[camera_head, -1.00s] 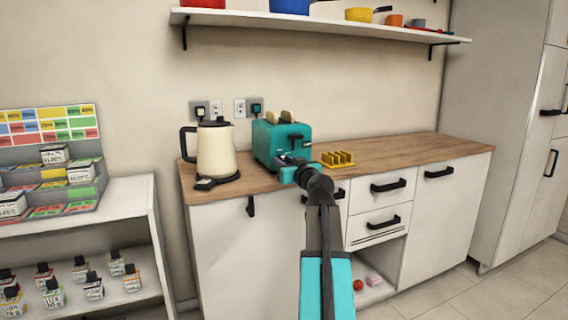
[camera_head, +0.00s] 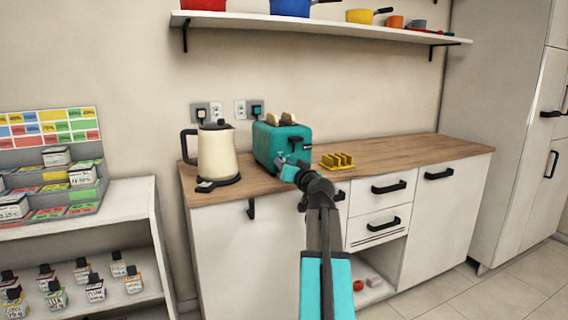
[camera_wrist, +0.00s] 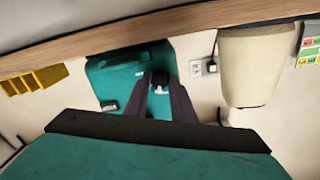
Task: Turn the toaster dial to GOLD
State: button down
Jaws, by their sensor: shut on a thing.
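The teal toaster (camera_head: 268,143) stands on the wooden counter with two slices of bread showing at its top. In the wrist view, which is turned over, its teal front (camera_wrist: 118,72) fills the middle. The round dark dial with a pale part (camera_wrist: 160,79) sits between the two fingers. My gripper (camera_wrist: 158,90) is shut on the dial, one finger on each side. In the head view my gripper (camera_head: 283,163) is at the toaster's lower front, and it hides the dial there. I cannot read the dial's marks or its setting.
A cream kettle (camera_head: 216,153) on a dark base stands left of the toaster. The wooden counter (camera_head: 412,150) is clear further right. A shelf with pots (camera_head: 320,28) hangs above.

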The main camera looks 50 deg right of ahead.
jog(key=m+p, duration=0.2)
jog(key=m, duration=0.2)
jog(key=shift+r+m, duration=0.1)
jog(key=shift+m, duration=0.2)
jog(key=shift+m+p, duration=1.05)
jog(key=shift+m, duration=0.55)
jog(key=c, duration=1.5)
grip_release()
